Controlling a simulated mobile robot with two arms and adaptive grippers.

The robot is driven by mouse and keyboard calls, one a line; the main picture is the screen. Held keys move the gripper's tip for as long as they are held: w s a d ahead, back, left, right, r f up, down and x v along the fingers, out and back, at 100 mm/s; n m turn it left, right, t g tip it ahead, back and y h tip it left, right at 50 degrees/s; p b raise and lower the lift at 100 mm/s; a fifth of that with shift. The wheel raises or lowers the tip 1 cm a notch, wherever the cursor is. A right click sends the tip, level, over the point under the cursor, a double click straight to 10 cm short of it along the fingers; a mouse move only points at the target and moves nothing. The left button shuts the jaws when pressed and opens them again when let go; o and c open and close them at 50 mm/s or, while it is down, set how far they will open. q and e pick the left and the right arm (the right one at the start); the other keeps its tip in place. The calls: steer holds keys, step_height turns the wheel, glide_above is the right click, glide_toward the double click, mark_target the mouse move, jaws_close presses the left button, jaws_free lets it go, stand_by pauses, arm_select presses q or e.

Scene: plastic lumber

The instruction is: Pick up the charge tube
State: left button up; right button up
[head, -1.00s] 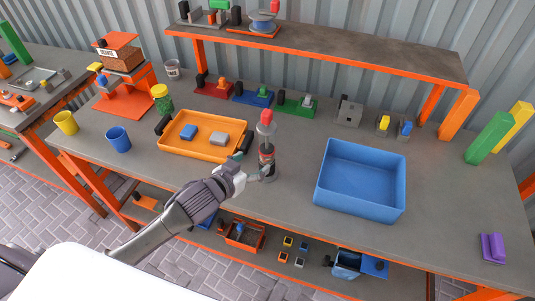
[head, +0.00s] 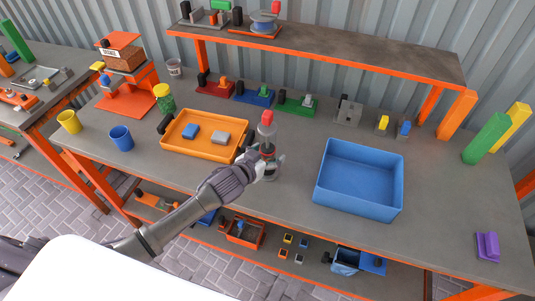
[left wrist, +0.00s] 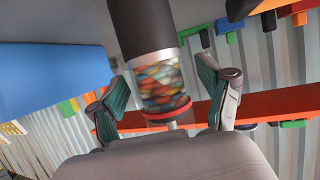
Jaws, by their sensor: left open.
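The charge tube (head: 266,142) appears to be the upright piece with a red top and a grey and dark body, standing on the grey bench right of the orange tray. In the left wrist view, a clear section with coloured pieces (left wrist: 158,85) shows between a dark cylinder and a red ring. My left gripper (head: 269,163) is at its lower part in the head view. Its two green-padded fingers (left wrist: 168,98) are open, one on each side of the tube, with visible gaps. The tube's base is partly hidden by the gripper. My right gripper is not in view.
The orange tray (head: 176,149) with a blue and a grey block lies left of the tube. A blue bin (head: 357,207) stands to the right. Red, blue and green fixtures (head: 297,105) line the back below a raised shelf (head: 330,56). Bench between tube and bin is clear.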

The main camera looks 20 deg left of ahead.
arm_select(q)
jaws_close()
stand_by(0.3)
